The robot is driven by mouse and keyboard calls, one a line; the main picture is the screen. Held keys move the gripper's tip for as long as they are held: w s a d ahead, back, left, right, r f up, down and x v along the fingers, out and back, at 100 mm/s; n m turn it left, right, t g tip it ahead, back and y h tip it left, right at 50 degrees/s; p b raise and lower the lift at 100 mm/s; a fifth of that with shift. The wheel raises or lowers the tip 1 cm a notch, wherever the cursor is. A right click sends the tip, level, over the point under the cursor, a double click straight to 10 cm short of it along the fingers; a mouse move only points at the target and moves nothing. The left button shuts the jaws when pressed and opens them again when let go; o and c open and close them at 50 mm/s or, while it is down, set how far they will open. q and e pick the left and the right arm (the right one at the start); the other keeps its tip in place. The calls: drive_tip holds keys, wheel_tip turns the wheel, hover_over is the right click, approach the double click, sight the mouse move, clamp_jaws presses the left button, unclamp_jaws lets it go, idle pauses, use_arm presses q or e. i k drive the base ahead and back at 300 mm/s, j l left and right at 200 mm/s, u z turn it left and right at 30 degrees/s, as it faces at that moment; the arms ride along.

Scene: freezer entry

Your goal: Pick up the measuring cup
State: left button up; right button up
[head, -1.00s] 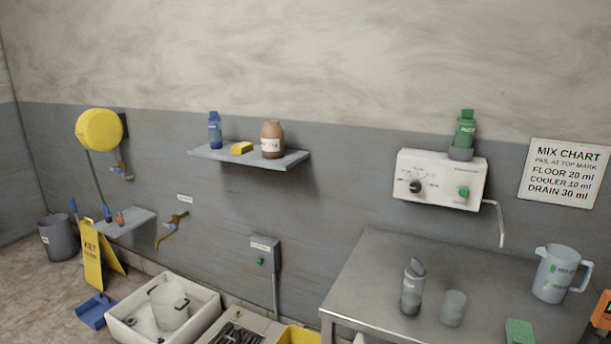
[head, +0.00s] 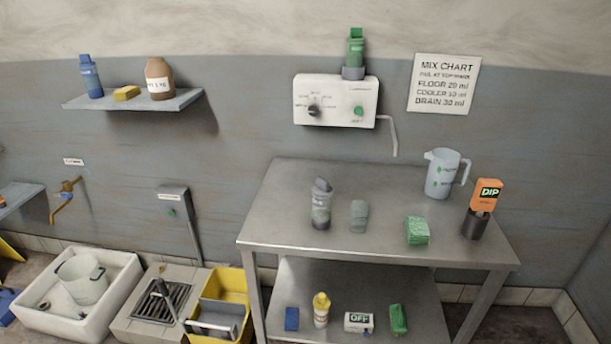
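A small translucent grey cup (head: 359,216), likely the measuring cup, stands upright on the steel table (head: 285,208). A grey bottle with a slanted top (head: 321,204) stands just left of it, apart from it. A larger translucent jug (head: 440,174) with a spout, a handle and green marks stands farther back to the right. Any marks on the small cup are too small to make out. Neither of my grippers shows in the head view.
A green sponge (head: 417,231) and an orange device marked DIP in a dark holder (head: 475,223) are on the table's right side. A white dispenser (head: 336,101) hangs behind. The table's front strip is clear. A yellow bucket (head: 228,285) stands at lower left.

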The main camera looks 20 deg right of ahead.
sight(360, 210)
drive_tip(key=i+j+z, duration=0.2)
drive_tip(key=z, duration=0.55)
